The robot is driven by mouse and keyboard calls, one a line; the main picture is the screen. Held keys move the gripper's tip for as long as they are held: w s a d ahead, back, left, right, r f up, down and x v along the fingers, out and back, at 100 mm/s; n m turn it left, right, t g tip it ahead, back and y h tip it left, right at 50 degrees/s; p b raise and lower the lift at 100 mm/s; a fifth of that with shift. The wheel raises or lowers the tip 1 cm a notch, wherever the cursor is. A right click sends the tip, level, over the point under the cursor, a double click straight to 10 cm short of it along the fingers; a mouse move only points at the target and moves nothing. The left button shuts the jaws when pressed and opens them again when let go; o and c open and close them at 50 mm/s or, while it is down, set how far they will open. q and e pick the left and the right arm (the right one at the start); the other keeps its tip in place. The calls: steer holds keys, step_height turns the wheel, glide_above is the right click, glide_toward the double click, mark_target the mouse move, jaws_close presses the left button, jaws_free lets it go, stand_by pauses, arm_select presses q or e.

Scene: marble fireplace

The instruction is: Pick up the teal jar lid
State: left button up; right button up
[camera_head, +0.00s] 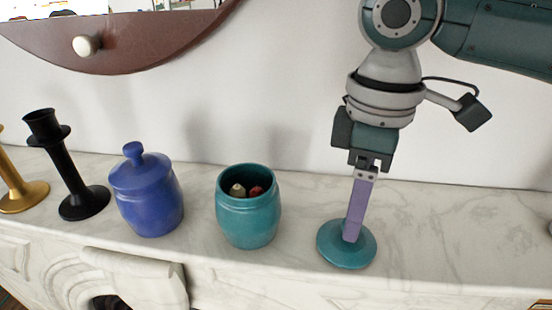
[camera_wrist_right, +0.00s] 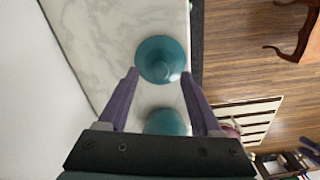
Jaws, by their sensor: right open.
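The teal jar lid (camera_head: 336,255) lies flat on the marble mantel, right of the open teal jar (camera_head: 249,220). My right gripper (camera_head: 350,236) points down over the lid. Its near purple finger covers the lid's middle in the head view; the far finger is hidden behind it. In the right wrist view the lid (camera_wrist_right: 160,52) shows round, with a small central knob. The open fingertips (camera_wrist_right: 160,75) stand on either side of it, and nothing is held. I cannot tell whether they touch the lid. The jar (camera_wrist_right: 166,122) is partly hidden by the gripper body. My left gripper is not in view.
A lidded blue jar (camera_head: 147,200), a black candlestick (camera_head: 75,180) and a gold candlestick (camera_head: 20,190) stand left on the mantel (camera_head: 450,245). The white wall is close behind. The mantel's front edge is close to the lid. Right of the lid is mostly clear.

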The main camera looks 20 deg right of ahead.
mark_target(330, 243)
steer(key=shift+f, duration=1.3)
jaws_close()
